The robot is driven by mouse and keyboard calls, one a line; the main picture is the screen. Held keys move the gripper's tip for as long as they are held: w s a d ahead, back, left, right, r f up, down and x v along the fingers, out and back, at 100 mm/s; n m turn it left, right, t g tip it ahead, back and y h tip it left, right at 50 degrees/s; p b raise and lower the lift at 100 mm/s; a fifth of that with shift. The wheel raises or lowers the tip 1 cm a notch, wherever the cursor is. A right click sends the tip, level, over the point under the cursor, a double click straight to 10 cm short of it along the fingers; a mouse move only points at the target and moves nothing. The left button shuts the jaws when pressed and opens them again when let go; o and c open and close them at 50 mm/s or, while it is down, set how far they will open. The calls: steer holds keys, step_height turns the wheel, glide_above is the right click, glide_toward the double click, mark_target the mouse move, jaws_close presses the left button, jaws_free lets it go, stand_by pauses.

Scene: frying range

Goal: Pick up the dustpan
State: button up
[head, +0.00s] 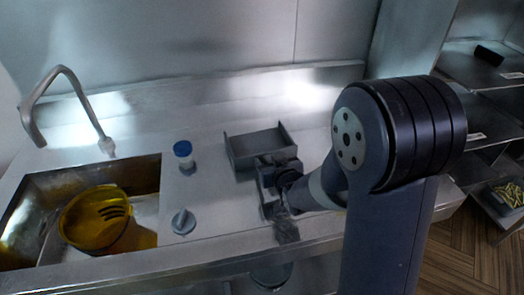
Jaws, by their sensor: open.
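The dustpan (240,151) looks like a grey, open metal tray with raised walls. It lies on the steel counter in the middle of the head view. My gripper (266,188) is at its near right side, close to the near wall. The gripper is open. My wrist hides part of the dustpan's near right side, and I cannot tell whether the gripper touches it. No handle can be made out clearly.
A blue-capped container (183,154) and a grey knob-like object (183,221) stand left on the counter (225,215). Further left is a sink with a yellow basket (97,217) and a faucet (70,80). Shelves (480,70) stand at right. The counter's back is clear.

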steer(key=shift+c, duration=0.5)
steer(key=c, duration=1.1)
steer(key=shift+o, duration=0.2)
